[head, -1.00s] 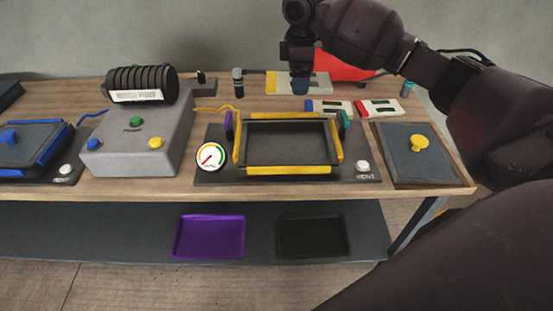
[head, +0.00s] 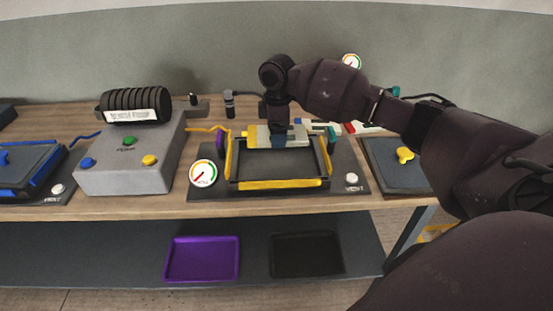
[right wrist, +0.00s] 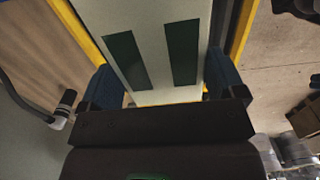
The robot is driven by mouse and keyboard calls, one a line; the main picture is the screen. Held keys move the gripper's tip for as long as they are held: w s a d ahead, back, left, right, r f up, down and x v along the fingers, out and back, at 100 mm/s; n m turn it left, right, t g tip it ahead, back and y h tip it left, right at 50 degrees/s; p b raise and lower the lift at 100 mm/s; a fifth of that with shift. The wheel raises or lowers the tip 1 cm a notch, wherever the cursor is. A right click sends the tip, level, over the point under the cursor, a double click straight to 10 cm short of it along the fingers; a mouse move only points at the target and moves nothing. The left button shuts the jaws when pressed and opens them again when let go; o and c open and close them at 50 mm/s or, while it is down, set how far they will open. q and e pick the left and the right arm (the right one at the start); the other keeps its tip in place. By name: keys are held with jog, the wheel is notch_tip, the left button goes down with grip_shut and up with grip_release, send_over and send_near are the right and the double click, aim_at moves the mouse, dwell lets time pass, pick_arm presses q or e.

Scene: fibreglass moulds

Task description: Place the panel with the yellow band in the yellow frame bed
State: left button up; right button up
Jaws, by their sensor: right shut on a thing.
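The pale panel with the yellow band (head: 257,134) is in my right gripper (head: 279,139), over the far side of the yellow frame bed (head: 282,184). In the right wrist view the panel (right wrist: 152,20) shows two dark green stripes and lies between the blue fingers of my right gripper (right wrist: 164,85), which is shut on it. Yellow rails of the frame bed (right wrist: 82,30) run on both sides of it. I cannot tell the exact gap between panel and bed. The bed's dark floor is bare at the front. My left gripper is not in view.
A gauge (head: 203,173) and a white vent knob (head: 352,179) flank the bed. A purple clamp (head: 220,139) and a teal clamp (head: 331,136) stand at its sides. A grey pump box (head: 132,165) is left. A red-banded panel (head: 362,127) and a yellow-knobbed lid (head: 385,172) are right.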

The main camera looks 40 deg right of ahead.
aim_at(278, 165)
notch_tip(278, 165, down, 4)
jog(key=shift+r, duration=0.15)
notch_tip(278, 165, down, 6)
jog(key=shift+r+b, duration=0.2)
jog(key=shift+b, duration=0.45)
jog(key=shift+f, duration=0.2)
jog(key=o, duration=0.6)
jog(key=shift+c, duration=0.2)
jog(key=shift+o, duration=0.7)
